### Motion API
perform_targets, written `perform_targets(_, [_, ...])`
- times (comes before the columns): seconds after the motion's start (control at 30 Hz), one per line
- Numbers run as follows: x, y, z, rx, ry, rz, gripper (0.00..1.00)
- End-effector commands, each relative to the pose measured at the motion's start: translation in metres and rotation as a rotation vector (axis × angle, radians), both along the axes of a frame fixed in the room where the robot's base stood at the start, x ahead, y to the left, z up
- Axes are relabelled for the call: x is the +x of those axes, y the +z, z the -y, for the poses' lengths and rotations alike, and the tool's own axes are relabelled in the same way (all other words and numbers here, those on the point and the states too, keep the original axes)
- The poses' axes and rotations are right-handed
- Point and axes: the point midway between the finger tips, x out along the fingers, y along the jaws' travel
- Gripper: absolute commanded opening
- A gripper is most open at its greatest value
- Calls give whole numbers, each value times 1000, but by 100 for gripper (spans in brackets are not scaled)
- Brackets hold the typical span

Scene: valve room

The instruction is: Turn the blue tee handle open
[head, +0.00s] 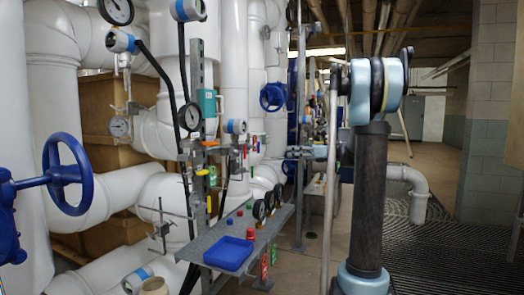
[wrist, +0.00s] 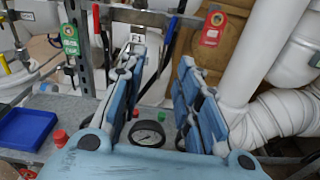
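My gripper (wrist: 160,62) is open and empty in the wrist view, with its two pale blue fingers spread apart above the grey shelf. Behind the fingers, a black bar with a blue end (wrist: 182,6) slants down at the top of the wrist view. It is apart from the fingers as far as I can see. I cannot tell whether this blue end is the tee handle, and no T shape shows clearly. A similar bar has a red end (wrist: 97,18). In the head view, small coloured handles on the rack are too small to tell apart.
The grey shelf (head: 268,232) carries a blue tray (head: 228,253), black gauges (head: 259,210) and small red, green and blue pieces. Blue handwheels (head: 68,174) and white pipes (head: 232,60) stand around it. Red (wrist: 213,27) and green (wrist: 70,38) tags hang behind. Floor is open at right.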

Motion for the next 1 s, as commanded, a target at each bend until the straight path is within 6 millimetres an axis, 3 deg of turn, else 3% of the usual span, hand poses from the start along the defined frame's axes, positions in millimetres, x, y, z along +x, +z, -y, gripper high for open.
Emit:
perform_targets(0.2, [19,8,8,82,-7,-50,30])
perform_targets(0.37, [24,8,-4,87,-7,-54,30])
perform_targets(1.0, [61,8,-108,84,-5,-51,30])
